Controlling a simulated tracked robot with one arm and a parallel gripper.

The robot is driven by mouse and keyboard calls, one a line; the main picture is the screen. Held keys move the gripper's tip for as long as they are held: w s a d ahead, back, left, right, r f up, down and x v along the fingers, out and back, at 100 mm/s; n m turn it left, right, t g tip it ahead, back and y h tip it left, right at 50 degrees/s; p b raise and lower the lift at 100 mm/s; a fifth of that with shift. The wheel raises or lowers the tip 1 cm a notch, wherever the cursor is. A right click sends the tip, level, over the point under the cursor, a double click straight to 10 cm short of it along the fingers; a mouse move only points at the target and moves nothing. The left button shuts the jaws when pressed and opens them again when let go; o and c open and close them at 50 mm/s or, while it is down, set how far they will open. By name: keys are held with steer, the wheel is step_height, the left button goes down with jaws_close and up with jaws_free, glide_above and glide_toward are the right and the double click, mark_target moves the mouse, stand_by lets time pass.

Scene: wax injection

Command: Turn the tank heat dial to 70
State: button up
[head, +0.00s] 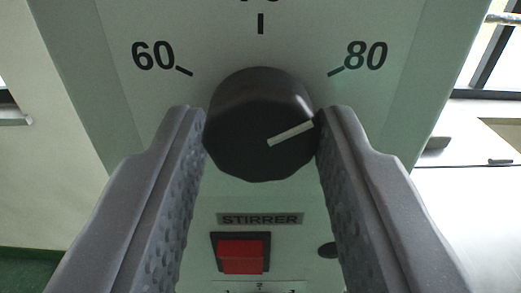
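The tank heat dial (245,105) is a round black knob on a pale panel in the head view. The 60 mark (153,55) is at the upper left. The top-centre tick (261,24) has a number above it that is cut off by the picture's edge. My gripper (262,115) has one grey finger on each side of the knob. Both fingertips appear to touch its sides, with no clear gap.
Below the dial are a STIRRER label (260,219) and a red switch (241,254) in a black frame, between my fingers. A white surface (470,210) lies at the right.

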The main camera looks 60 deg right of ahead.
steer(key=shift+a, duration=0.25)
steer(key=shift+d, duration=0.15)
steer(key=shift+s+n+b, duration=0.1)
steer(key=shift+n+b, duration=0.2)
steer(key=shift+n, duration=0.1)
steer(key=shift+d+r+n+b, duration=0.1)
steer(key=shift+n+b, duration=0.65)
steer(key=shift+n, duration=0.15)
steer(key=n+b, duration=0.2)
steer(key=n, duration=0.1)
steer(key=shift+n, duration=0.3)
steer(key=n+b, duration=0.2)
steer(key=n, duration=0.1)
steer(key=shift+n, duration=0.8)
steer(key=shift+f+n+b, duration=0.25)
steer(key=shift+n+b, duration=0.2)
steer(key=shift+n, duration=0.15)
